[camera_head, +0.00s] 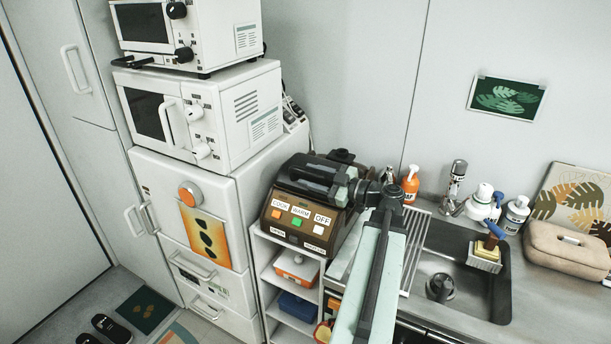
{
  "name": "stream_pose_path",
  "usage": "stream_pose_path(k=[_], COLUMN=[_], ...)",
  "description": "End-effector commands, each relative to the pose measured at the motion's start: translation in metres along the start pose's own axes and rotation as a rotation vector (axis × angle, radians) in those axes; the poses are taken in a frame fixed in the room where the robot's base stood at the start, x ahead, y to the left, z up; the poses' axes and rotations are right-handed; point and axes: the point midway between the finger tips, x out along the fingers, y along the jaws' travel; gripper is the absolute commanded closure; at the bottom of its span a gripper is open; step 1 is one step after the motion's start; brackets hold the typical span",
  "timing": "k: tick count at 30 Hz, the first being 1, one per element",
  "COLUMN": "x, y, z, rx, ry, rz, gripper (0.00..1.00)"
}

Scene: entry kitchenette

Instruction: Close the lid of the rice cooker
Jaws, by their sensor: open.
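The rice cooker (291,233) is a brown box with a dark top, standing on a white shelf unit. Its front carries labelled buttons, among them COOK, WARM and OFF. My arm comes up from the lower middle and bends left at the cooker. My gripper (312,178) is open, over the dark top of the cooker. The lid looks low and near level, but my dark gripper covers much of it. I cannot tell whether the lid is fully shut, or whether the fingers touch it.
A white fridge (160,180) stands left of the cooker, with a microwave (206,110) and an oven (190,30) stacked on it. A sink (455,270) with bottles behind it lies right of my arm. A beige case (565,250) is at the far right.

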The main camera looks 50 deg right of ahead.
Motion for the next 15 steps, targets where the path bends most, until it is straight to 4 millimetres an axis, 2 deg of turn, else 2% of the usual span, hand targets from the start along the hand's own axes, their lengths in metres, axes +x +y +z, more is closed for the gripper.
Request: stream_pose_path(k=[3, 6, 10, 15], x=[-0.026, -0.043, -0.055, -0.057], y=[0.000, 0.000, -0.001, -0.001], z=[0.000, 0.000, 0.000, 0.000], rx=[0.000, 0.000, 0.000, 0.000], ry=[-0.002, -0.002, -0.001, 0.000], rz=[0.003, 0.002, 0.000, -0.001], gripper=[0.59, 0.59, 0.59, 0.59])
